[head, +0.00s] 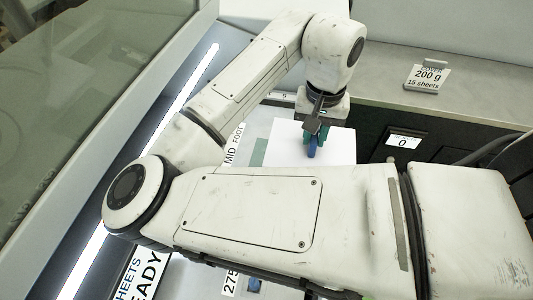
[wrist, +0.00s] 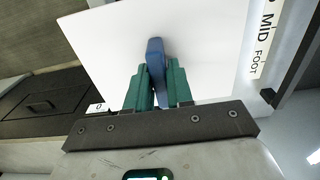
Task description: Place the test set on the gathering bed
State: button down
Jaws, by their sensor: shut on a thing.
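My gripper (head: 313,136) has green fingers shut on a blue tab (head: 311,150), also between the fingers in the wrist view (wrist: 155,62). The tab is at a white sheet-like set (head: 335,147), probably the test set, which spreads out flat beyond the fingers in the wrist view (wrist: 205,35). The set is over or on a pale bed (head: 261,121) with a "MID FOOT" label (head: 234,145), probably the gathering bed. The label is beside the set in the wrist view (wrist: 264,40). I cannot tell whether the set touches the bed. My arm hides much of the bed.
A grey counter (head: 470,100) at the right holds a "COVER 200 g 15 sheets" sign (head: 427,78). A bright light strip (head: 180,90) runs along the left, beside a glass panel (head: 80,80).

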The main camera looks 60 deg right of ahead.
aim_at(276, 137)
jog(key=w, duration=0.1)
jog(key=w+f, duration=0.1)
jog(key=w+a, duration=0.1)
jog(key=w, duration=0.1)
jog(key=shift+w+f+p, duration=0.1)
jog(key=shift+f+p, duration=0.2)
jog(key=w+f, duration=0.2)
jog(key=f, duration=0.1)
jog(key=w+a+f, duration=0.1)
jog(key=w+f, duration=0.1)
jog(key=shift+p, duration=0.35)
jog(key=shift+w+f, duration=0.5)
jog(key=shift+f, duration=0.8)
jog(key=shift+w+f, duration=0.1)
jog(key=shift+f, duration=0.85)
jog(key=shift+f, duration=0.1)
jog(key=c, duration=1)
grip_release()
notch_tip(276, 137, up, 12)
jog(key=shift+r+b, duration=0.15)
jog(key=shift+b, duration=0.2)
